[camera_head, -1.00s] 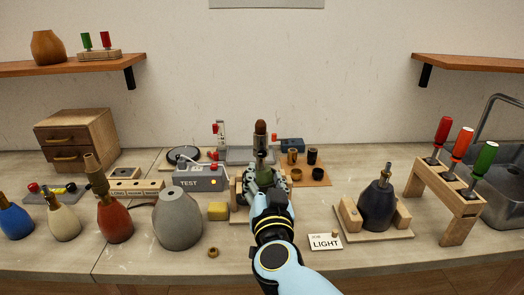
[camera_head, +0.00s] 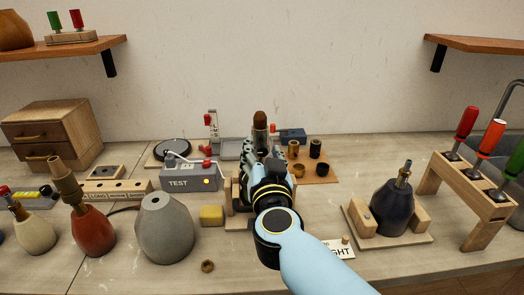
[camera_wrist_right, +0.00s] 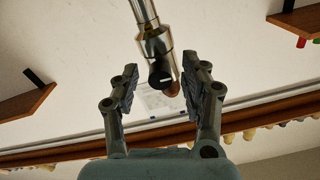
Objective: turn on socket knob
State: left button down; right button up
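The metal lamp socket (camera_head: 260,139) stands upright behind my right gripper in the head view, with a brown tip (camera_head: 260,118) on top. In the right wrist view the silver socket (camera_wrist_right: 156,47) shows with a dark round knob (camera_wrist_right: 160,77) that has a pale mark. My right gripper (camera_wrist_right: 160,68) is open there, its fingers on either side of the knob, with visible gaps. In the head view my right gripper (camera_head: 262,158) hides the lamp body below the socket. My left gripper is not in view.
A grey TEST box (camera_head: 188,179) and a yellow block (camera_head: 212,215) are to the left. A grey vase (camera_head: 165,230) stands nearer. At right are a dark lamp base (camera_head: 391,210) in a wooden cradle and a wooden screwdriver rack (camera_head: 470,189). A LIGHT card (camera_head: 339,248) is partly covered by my arm.

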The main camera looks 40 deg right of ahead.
jog(key=shift+c, duration=1)
jog(key=c, duration=0.4)
jog(key=shift+c, duration=1.3)
grip_shut()
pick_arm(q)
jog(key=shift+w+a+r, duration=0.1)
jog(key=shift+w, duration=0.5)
